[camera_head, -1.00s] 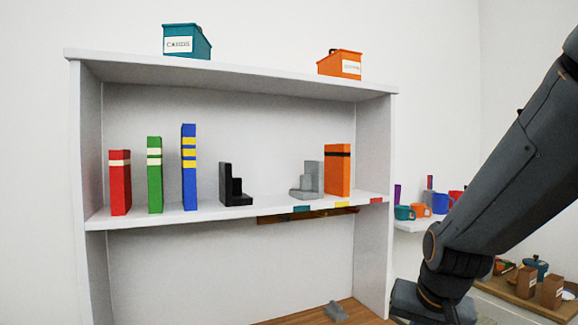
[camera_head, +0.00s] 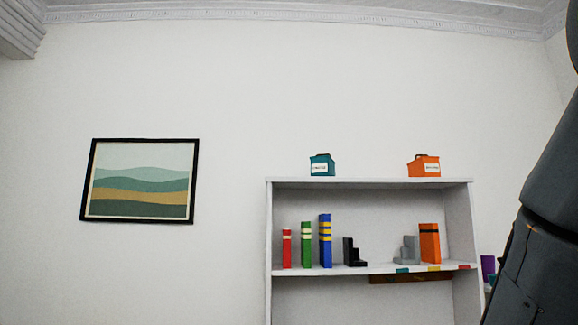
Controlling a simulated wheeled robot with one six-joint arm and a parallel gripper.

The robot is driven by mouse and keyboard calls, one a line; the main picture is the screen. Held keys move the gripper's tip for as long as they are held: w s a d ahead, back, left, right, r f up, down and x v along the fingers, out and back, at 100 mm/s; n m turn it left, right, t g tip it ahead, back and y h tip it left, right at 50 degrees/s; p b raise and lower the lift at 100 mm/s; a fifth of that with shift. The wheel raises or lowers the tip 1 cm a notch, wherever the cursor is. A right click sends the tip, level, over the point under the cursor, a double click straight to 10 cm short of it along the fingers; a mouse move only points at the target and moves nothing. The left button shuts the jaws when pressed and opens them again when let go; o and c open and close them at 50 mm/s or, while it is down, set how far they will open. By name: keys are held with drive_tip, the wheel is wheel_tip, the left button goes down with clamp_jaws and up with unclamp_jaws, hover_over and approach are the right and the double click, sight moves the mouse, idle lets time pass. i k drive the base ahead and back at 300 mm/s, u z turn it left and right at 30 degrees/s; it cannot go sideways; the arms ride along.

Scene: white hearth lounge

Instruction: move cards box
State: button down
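A teal box (camera_head: 322,165) with a white label stands on top of the white shelf unit (camera_head: 370,182), toward its left end. The label is too small to read now, but in the earlier frame it reads as cards. An orange box (camera_head: 424,166) with a white label stands on the same top board, toward the right end. My gripper is not in view; only a dark part of my arm shows at the right edge.
On the shelf below stand a red book (camera_head: 287,249), a green book (camera_head: 307,245), a blue book (camera_head: 325,241), a black bookend (camera_head: 353,252), a grey bookend (camera_head: 407,250) and an orange book (camera_head: 429,243). A framed picture (camera_head: 140,180) hangs on the wall at left.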

sight(324, 167)
drive_tip(key=z, duration=0.95)
drive_tip(key=i, duration=1.35)
drive_tip(key=u, duration=0.6)
